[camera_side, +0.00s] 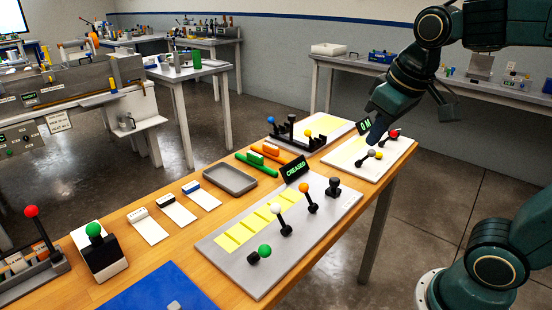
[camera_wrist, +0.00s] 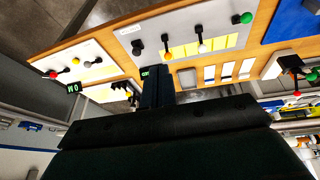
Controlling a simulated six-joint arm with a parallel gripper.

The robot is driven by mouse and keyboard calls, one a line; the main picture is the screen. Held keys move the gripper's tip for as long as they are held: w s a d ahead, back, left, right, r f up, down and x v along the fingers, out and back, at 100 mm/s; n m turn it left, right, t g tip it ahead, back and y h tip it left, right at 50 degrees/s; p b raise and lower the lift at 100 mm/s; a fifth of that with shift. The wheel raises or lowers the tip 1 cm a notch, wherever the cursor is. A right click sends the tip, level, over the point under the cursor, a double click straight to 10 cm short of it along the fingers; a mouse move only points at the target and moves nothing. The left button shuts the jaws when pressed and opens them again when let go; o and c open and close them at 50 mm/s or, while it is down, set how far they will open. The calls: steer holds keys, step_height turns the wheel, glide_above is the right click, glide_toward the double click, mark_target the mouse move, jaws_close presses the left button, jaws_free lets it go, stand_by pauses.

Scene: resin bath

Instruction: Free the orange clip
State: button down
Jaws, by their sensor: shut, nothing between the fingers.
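An orange clip-like piece (camera_side: 271,150) lies on the wooden table beside a green one (camera_side: 256,161), behind the grey tray. It is small in the side view, and I cannot tell how it is held. I cannot make it out in the wrist view, where my gripper and wrist cover much of the picture. My gripper (camera_side: 374,134) is shut and empty, pointing down above the far-right panel, well to the right of the orange piece. Its dark fingers also show in the wrist view (camera_wrist: 157,88).
Upright levers, including a red-knobbed one (camera_side: 393,134), rise near my gripper. An empty grey tray (camera_side: 230,179) and white cards (camera_side: 148,226) lie to the left.

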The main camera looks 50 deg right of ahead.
steer(key=w+d+f+m+g+h, duration=0.1)
steer(key=w+d+g, duration=0.1)
steer(key=w, duration=0.6)
steer(key=w+d+f+m+g, duration=0.1)
steer(key=w+d+g, duration=0.1)
steer(key=w, duration=0.5)
steer(key=w+f+m+g, duration=0.2)
steer(key=w+f, duration=0.8)
steer(key=f, duration=0.1)
steer(key=shift+w+f+g, duration=0.25)
steer(key=shift+w+g, duration=0.15)
steer(key=shift+s+d+f, duration=0.1)
steer(key=shift+d+f, duration=0.1)
steer(key=shift+f, duration=0.15)
